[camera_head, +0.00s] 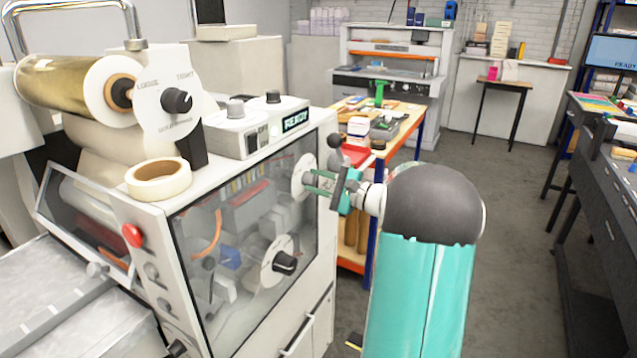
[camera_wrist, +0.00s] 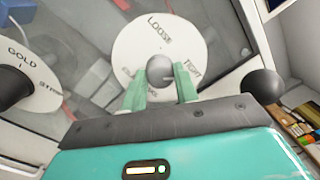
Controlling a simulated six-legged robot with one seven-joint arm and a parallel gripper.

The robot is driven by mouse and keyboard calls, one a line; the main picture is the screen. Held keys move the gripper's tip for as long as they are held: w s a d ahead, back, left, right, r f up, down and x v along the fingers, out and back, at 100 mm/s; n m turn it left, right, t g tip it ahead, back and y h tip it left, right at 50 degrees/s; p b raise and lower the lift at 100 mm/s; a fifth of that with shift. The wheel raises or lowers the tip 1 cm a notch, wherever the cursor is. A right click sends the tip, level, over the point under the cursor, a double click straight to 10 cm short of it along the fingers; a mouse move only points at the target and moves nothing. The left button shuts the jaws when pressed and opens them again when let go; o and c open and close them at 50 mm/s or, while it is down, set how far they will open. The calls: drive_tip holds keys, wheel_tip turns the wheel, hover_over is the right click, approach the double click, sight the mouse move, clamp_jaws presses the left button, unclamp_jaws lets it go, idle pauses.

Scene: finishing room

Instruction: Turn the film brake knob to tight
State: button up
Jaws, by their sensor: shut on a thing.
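In the wrist view, a round grey knob (camera_wrist: 160,70) sits at the centre of a white dial (camera_wrist: 135,52). The dial reads LOOSE at the top and TIGHT at the right; a lower label is mostly hidden by a finger. My gripper (camera_wrist: 160,84) is shut on this knob, one green finger on each side. Which mark the knob points at cannot be told. In the head view, my gripper (camera_head: 318,184) reaches this dial (camera_head: 299,180) at the right end of the machine's glass front, and its fingers hide the knob.
Another LOOSE/TIGHT dial with a black knob (camera_head: 177,101) stands beside the gold roll (camera_head: 75,82). A GOLD/STRIP dial knob (camera_head: 285,263) is lower on the glass front; it also shows in the wrist view (camera_wrist: 12,80). An orange-edged bench (camera_head: 398,140) stands behind my arm. Open floor lies right.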

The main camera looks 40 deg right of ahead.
drive_tip(key=shift+m, duration=0.5)
drive_tip(key=o, duration=1)
drive_tip(key=shift+c, duration=0.2)
drive_tip(key=shift+s, duration=0.15)
drive_tip(key=v, duration=1.3)
drive_tip(key=shift+s, duration=0.3)
drive_tip(key=shift+d+f, duration=0.1)
drive_tip(key=shift+f, duration=0.05)
